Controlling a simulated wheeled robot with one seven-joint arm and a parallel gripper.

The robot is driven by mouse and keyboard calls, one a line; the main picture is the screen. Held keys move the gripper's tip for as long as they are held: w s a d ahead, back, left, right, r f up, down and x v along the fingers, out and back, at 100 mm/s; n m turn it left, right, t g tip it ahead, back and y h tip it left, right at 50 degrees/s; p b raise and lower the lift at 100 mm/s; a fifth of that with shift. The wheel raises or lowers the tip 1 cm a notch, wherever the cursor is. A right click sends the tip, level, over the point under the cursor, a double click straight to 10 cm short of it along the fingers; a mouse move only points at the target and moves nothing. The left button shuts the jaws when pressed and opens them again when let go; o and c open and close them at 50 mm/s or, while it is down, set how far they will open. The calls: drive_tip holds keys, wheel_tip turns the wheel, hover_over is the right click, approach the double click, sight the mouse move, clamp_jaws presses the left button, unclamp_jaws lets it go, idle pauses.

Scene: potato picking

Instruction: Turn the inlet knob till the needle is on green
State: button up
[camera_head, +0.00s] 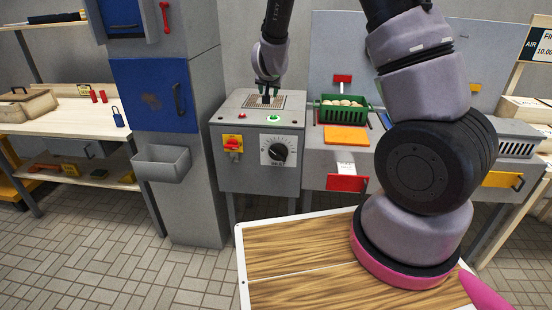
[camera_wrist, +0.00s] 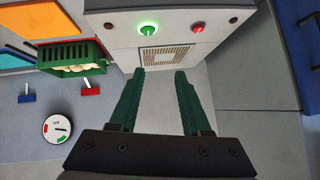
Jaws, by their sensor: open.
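My gripper (camera_head: 267,99) is above the grate on top of the grey machine (camera_head: 228,173), pointing down. In the wrist view its two dark green fingers (camera_wrist: 160,75) are apart with nothing between them. A round white gauge (camera_wrist: 57,129) with a dark needle and small red and green marks shows at lower left there. A black knob (camera_head: 279,152) on a white dial is on the machine's front. A small red knob (camera_head: 242,115) is on its top, also in the wrist view (camera_wrist: 198,28). No label naming the inlet knob is readable.
Beside the red knob is a lit green button (camera_head: 273,118). A red-and-yellow switch (camera_head: 232,143) is on the front. A green basket (camera_head: 331,115) of potatoes stands to the right. A wooden-topped table (camera_head: 300,260) is in front. My arm covers the right side.

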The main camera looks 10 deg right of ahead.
wheel_tip(320, 180, down, 8)
drive_tip(key=w+f+h, duration=0.1)
drive_tip(key=h, duration=0.1)
drive_tip(key=n+t+h, duration=0.2)
drive_tip(key=n+t, duration=0.5)
drive_tip(key=n, duration=0.3)
approach(277, 155)
drive_tip(key=x, duration=0.8)
drive_tip(key=shift+w+f, duration=0.1)
drive_tip(key=shift+w, duration=0.2)
clamp_jaws()
